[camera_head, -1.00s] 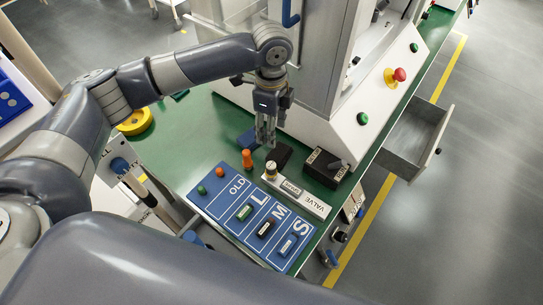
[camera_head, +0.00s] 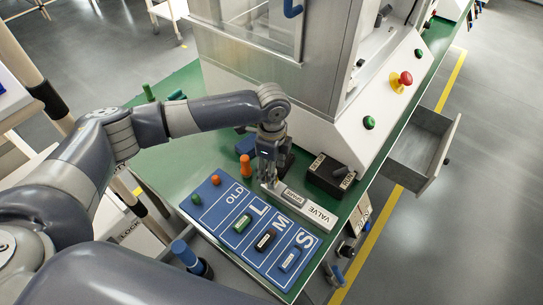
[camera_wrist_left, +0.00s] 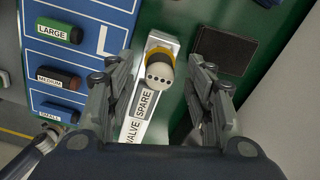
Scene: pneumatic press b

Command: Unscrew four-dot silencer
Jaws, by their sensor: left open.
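The four-dot silencer (camera_wrist_left: 158,75) is a pale cap with dark dots on top and a yellow band at its base. It stands on the white valve block (camera_wrist_left: 136,130) at the end beyond the SPARE label. The block also shows in the head view (camera_head: 318,214), where my gripper hides the silencer. My left gripper (camera_head: 267,178) points down over this end of the block. In the left wrist view its open fingers (camera_wrist_left: 161,58) stand on either side of the silencer, with a visible gap on each side. My right gripper is out of view.
A blue board (camera_head: 215,213) marked OLD, L, M and S holds several small silencers beside the valve block. An orange peg (camera_head: 246,166) stands close by. A black switch box (camera_head: 328,176) is to the right, below the press. An open drawer (camera_head: 415,160) juts out at right.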

